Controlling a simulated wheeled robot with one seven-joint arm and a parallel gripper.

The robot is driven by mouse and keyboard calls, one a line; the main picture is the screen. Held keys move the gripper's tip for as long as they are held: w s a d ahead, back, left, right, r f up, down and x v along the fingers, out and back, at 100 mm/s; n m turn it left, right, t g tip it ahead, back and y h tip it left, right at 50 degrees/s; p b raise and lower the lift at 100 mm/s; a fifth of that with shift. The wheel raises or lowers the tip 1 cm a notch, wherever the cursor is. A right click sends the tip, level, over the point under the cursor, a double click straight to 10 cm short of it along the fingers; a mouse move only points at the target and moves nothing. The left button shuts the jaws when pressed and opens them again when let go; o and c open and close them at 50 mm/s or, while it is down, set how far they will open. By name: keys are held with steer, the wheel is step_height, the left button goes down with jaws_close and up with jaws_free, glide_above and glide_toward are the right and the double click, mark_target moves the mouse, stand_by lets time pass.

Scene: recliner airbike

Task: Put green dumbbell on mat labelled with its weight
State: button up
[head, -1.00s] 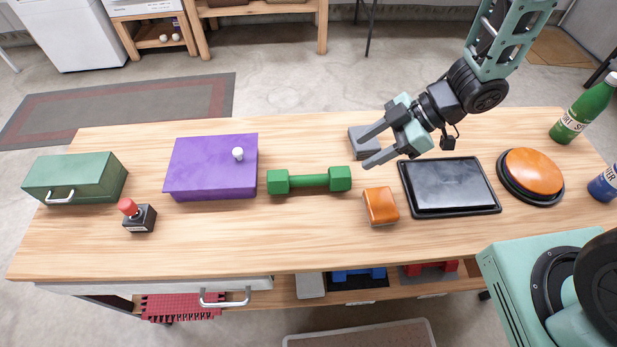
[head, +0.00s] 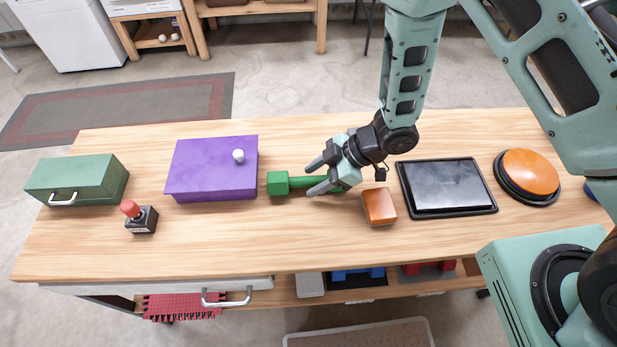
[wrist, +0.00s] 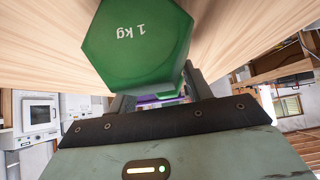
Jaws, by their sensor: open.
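The green dumbbell (head: 278,184) lies on the wooden table, right of the purple box. My gripper (head: 308,180) is open, its two fingers pointing left on either side of the handle as seen from the head; I cannot tell whether they touch it. In the wrist view one hexagonal head of the dumbbell (wrist: 138,45) fills the top and reads "1 kg". On the shelf below the table are a bare grey mat (head: 310,284) and dark mats under a blue dumbbell (head: 358,274) and a red dumbbell (head: 430,268). Mat labels are unreadable.
An orange block (head: 379,206) sits close right of my gripper, then a black tablet (head: 447,187) and an orange button (head: 530,173). The purple box (head: 212,170), a red-topped joystick (head: 138,216) and a green box (head: 75,180) stand left. The table's front middle is clear.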

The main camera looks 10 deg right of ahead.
steer(key=shift+a+f, duration=0.35)
jaws_close()
steer(key=shift+r, duration=0.1)
steer(key=shift+w+r, duration=0.1)
